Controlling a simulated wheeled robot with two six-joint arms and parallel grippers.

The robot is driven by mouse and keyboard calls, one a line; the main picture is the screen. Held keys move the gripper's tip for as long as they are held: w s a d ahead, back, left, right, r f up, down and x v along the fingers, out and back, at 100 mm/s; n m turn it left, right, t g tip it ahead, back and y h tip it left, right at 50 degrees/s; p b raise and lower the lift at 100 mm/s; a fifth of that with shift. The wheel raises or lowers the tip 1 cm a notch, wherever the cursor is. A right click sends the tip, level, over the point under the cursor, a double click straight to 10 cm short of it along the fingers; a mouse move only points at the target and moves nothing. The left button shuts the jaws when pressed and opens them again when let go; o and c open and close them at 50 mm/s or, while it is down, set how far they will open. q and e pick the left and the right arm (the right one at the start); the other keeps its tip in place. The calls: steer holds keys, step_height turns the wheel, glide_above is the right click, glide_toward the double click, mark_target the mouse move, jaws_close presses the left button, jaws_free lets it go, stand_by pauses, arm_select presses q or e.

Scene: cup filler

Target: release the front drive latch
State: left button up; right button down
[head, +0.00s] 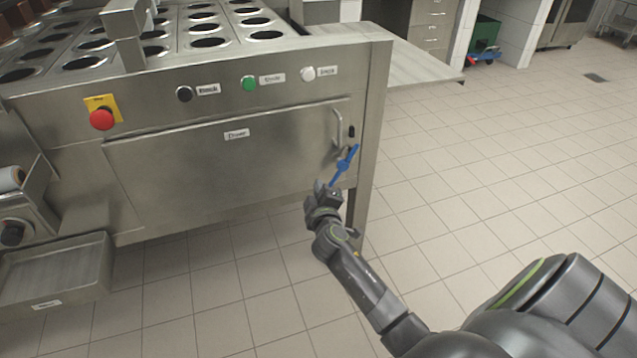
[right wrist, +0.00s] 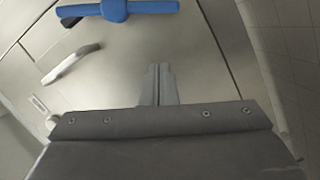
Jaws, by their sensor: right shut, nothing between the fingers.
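A blue latch lever (head: 345,163) sits on the right side of the front panel labelled "Drive" (head: 215,160), below the panel's bar handle. It slants from upper right to lower left in the head view. The lever also shows at the top of the right wrist view (right wrist: 125,11), with its upper part cut off. My right gripper (head: 322,187) is by the lower end of the lever, in front of the panel. In the right wrist view its fingers (right wrist: 158,72) are together and empty, with a gap between them and the lever. My left gripper is not in view.
A bar handle (head: 338,128) is above the lever; it also shows in the right wrist view (right wrist: 72,64). A red stop button (head: 102,119) and several push buttons line the machine front. A metal tray (head: 60,270) is lower left. Tiled floor (head: 460,190) is clear at right.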

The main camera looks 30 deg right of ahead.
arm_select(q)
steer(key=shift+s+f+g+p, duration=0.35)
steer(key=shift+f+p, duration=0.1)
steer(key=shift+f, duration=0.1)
arm_select(e)
steer(key=v, duration=0.6)
steer(key=shift+s, duration=0.5)
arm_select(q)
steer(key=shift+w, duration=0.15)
